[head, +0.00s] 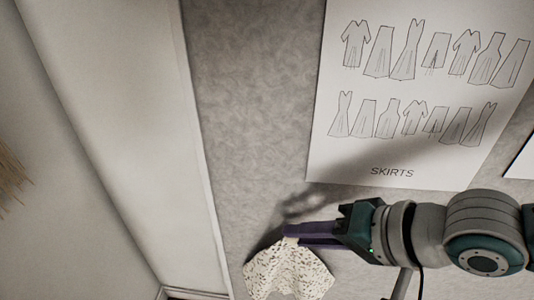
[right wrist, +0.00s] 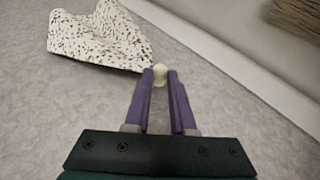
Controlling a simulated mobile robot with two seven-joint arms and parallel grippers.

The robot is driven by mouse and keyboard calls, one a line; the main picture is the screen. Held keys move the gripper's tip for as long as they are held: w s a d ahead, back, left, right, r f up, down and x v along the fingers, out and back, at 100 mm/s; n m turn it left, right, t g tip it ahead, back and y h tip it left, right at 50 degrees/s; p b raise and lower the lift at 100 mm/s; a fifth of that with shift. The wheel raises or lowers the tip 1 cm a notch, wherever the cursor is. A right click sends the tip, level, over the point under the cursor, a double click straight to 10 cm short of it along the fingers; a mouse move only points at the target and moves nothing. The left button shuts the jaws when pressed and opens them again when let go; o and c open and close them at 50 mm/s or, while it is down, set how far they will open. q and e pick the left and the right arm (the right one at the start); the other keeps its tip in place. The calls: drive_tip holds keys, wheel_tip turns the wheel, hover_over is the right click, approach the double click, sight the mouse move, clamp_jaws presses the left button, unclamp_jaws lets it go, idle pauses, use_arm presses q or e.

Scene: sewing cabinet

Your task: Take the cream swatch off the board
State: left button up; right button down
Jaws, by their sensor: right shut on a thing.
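The cream swatch (head: 288,272), pale with dark specks, hangs against the grey mottled board (head: 250,100) at the bottom of the head view. Its lower edge bends outward. It also shows at the upper left of the right wrist view (right wrist: 98,38). My right gripper (head: 288,234) is at the swatch's top edge, with its purple fingers closed on a small cream knob (right wrist: 160,73), which looks like a pin head. Whether the pin is still in the board cannot be told. My left gripper is not in view.
A white sheet with garment drawings and the word SKIRTS (head: 392,172) is on the board above my right arm. A pale frame or panel (head: 110,110) borders the board on the left. A straw-like bundle (head: 10,180) shows at the far left. Bare board lies left of the sheet.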

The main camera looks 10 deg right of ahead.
drive_tip(key=shift+s, duration=0.15)
drive_tip(key=shift+s+a+r+p, duration=0.2)
drive_tip(key=shift+s+p, duration=0.15)
drive_tip(key=shift+p, duration=0.25)
drive_tip(key=s+a+p, duration=0.3)
drive_tip(key=s+p, duration=0.3)
drive_tip(key=s, duration=0.2)
drive_tip(key=shift+s+f, duration=0.2)
drive_tip(key=shift+s, duration=0.15)
drive_tip(key=shift+a, duration=0.1)
